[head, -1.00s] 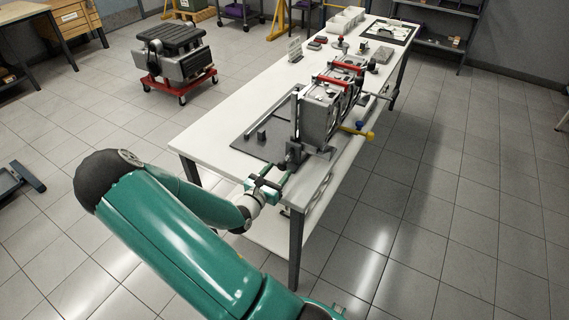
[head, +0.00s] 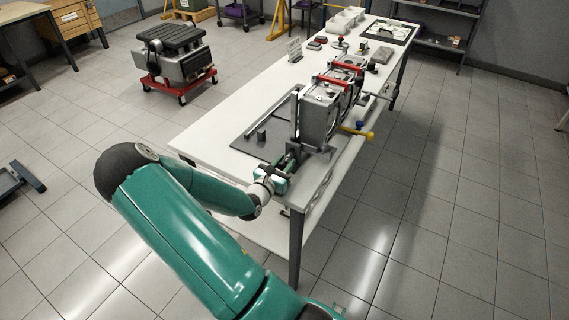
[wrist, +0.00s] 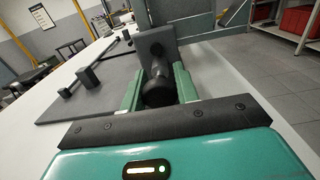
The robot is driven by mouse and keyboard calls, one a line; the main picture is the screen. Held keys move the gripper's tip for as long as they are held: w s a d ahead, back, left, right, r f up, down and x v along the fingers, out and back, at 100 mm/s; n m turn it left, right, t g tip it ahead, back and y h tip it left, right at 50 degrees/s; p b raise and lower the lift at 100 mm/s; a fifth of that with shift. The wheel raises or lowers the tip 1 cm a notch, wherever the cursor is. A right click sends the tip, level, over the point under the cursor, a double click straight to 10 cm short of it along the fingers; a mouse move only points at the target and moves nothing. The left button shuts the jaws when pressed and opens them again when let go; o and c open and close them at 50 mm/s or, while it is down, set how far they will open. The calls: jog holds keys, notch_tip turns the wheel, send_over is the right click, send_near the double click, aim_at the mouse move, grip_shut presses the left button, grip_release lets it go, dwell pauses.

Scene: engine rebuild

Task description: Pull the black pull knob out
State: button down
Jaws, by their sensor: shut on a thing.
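The black pull knob (wrist: 157,92) sits between the two green fingers of my gripper (wrist: 158,88) in the wrist view. It is on the near side of a grey block, with its shaft running back to it. My gripper (head: 281,167) is shut on the knob, at the near end of the grey metal fixture (head: 313,120) on the white workbench. In the head view the knob is mostly hidden by my gripper.
The white bench (head: 210,143) runs away to the back. A dark mat (head: 250,147) with small grey posts lies left of the fixture. A yellow-ended handle (head: 366,134) sticks out to the right. An engine on a red dolly (head: 178,86) stands on the floor at left.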

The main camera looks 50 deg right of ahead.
jog(key=shift+s+a, duration=0.1)
jog(key=shift+a, duration=0.9)
jog(key=c, duration=1.1)
grip_release()
jog(key=shift+a, duration=0.15)
jog(key=shift+o, duration=0.2)
jog(key=s+a, duration=0.1)
jog(key=a, duration=1.2)
jog(key=shift+s+a, duration=0.15)
jog(key=shift+a, duration=0.1)
